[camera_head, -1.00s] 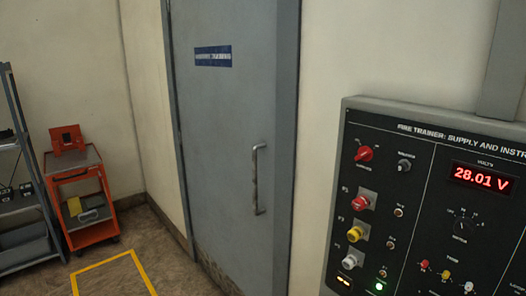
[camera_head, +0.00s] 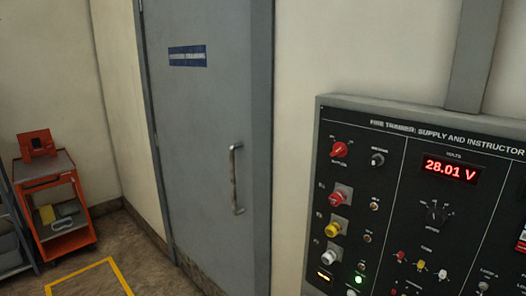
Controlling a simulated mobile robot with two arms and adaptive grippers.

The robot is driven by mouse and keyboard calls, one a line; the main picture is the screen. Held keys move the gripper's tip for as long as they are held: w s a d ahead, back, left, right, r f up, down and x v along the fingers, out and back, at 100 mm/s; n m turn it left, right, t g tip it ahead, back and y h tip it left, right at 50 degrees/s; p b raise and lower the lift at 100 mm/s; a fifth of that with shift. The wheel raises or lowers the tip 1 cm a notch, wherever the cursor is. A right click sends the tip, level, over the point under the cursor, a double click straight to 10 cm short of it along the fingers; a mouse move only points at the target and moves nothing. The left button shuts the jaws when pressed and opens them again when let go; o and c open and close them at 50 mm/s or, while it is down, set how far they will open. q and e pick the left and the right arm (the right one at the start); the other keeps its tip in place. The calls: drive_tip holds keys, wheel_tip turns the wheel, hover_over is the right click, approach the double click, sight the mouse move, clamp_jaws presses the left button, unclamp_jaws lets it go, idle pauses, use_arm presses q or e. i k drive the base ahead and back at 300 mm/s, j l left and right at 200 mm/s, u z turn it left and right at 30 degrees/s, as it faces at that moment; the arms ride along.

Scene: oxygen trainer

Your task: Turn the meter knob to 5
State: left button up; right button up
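The meter knob (camera_head: 436,214) is a small black rotary knob on the black panel (camera_head: 398,185) at the right. It sits below the red display (camera_head: 450,168), which reads 28.01 V under the word VOLTS. Small white marks surround the knob, too small to read, so its setting cannot be told. Neither of my grippers is in view.
A red knob (camera_head: 339,149) and red, yellow and white buttons line the panel's left side. A grey door with a handle (camera_head: 236,180) stands left of the panel. An orange cart (camera_head: 66,240) stands at the far left. Yellow floor tape (camera_head: 121,277) marks the floor.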

sight(436, 216)
drive_tip(key=l+z, duration=0.15)
drive_tip(key=z, duration=1)
